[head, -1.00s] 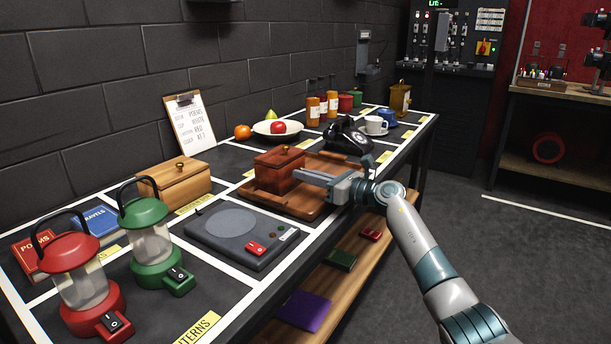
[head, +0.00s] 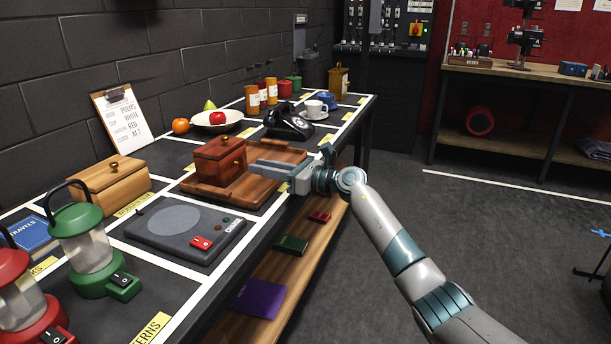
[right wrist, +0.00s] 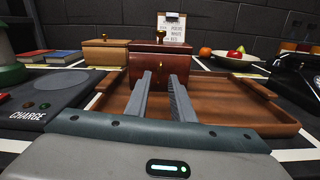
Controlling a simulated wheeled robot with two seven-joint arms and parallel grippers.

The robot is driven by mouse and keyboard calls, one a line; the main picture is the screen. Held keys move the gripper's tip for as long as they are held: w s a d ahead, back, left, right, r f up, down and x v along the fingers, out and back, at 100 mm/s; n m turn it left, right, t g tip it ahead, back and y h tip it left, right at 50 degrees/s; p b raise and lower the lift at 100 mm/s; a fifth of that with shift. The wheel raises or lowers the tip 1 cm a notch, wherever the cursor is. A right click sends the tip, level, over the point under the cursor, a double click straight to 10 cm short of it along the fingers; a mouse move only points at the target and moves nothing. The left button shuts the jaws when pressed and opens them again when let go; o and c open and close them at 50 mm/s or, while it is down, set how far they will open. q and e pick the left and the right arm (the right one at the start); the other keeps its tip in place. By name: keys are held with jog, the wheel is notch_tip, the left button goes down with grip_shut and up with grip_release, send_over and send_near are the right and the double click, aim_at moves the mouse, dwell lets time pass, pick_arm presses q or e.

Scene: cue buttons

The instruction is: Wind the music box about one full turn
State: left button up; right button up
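A reddish-brown wooden box (head: 214,168) with a brass knob on its lid, seemingly the music box, stands on a wooden tray (head: 262,190). In the right wrist view the box (right wrist: 144,66) is straight ahead, with a small brass fitting (right wrist: 163,64) on its near face. My right gripper (head: 254,169) reaches in level over the tray from the right, its tips close to that face. In the right wrist view the two fingers (right wrist: 164,78) are apart with nothing between them. Contact with the fitting cannot be told. My left gripper is not in view.
A lighter wooden box (head: 110,187) and a dark charging pad (head: 150,240) lie left of the tray. Green (head: 90,250) and red (head: 20,300) lanterns stand at the near left. A black telephone (head: 288,122) and a fruit bowl (head: 217,122) are behind.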

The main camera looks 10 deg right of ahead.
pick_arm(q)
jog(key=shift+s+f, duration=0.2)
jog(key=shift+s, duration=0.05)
pick_arm(e)
jog(key=v, duration=1.2)
jog(key=shift+s+d, duration=0.2)
jog(key=shift+d, duration=0.05)
